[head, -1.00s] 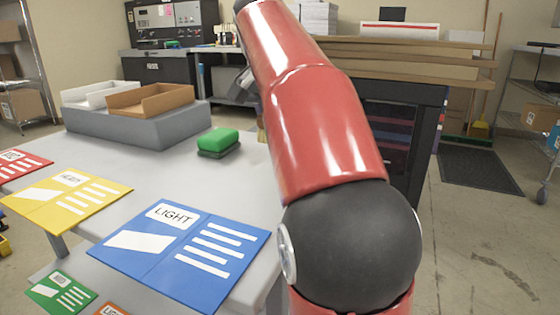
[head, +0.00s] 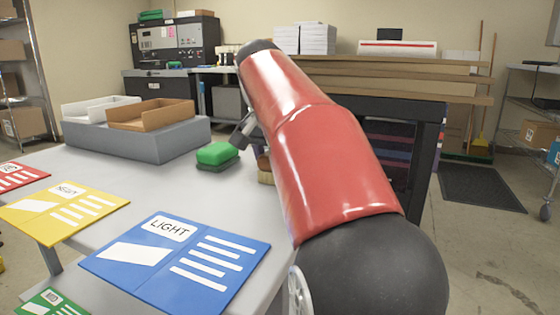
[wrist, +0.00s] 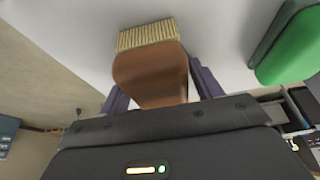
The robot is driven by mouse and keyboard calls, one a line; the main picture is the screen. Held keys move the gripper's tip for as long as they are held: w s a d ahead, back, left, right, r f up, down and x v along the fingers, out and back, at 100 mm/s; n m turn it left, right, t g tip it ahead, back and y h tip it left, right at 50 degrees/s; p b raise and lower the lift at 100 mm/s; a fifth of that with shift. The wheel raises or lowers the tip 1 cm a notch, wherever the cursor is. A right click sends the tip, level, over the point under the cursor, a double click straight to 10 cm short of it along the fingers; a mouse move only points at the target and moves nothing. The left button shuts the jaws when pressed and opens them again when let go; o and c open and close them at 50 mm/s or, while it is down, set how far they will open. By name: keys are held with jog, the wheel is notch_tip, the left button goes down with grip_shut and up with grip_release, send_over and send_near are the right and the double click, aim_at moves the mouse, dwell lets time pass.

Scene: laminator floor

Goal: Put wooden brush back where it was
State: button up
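The wooden brush (wrist: 150,75) has a brown block and pale bristles. In the wrist view it sits between the two fingers of my gripper (wrist: 160,84), which close on its sides. In the head view the brush (head: 265,177) shows only in part beside my red arm, near the grey table's (head: 235,207) far right edge, bristles down. I cannot tell whether the bristles touch the table. My gripper (head: 243,133) is mostly hidden behind my arm there.
A green block with a dark base (head: 216,155) stands just left of the brush and also shows in the wrist view (wrist: 290,45). A grey stand with trays (head: 150,139) is further left. Blue (head: 180,262) and yellow (head: 65,208) cards lie in front. Mid-table is clear.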

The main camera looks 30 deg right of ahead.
jog(key=shift+o, duration=0.5)
jog(key=shift+r, duration=0.1)
jog(key=shift+r, duration=0.25)
jog(key=p+v, duration=0.4)
jog(key=v, duration=0.7)
jog(key=shift+s+a+r, duration=0.1)
jog(key=shift+r, duration=0.2)
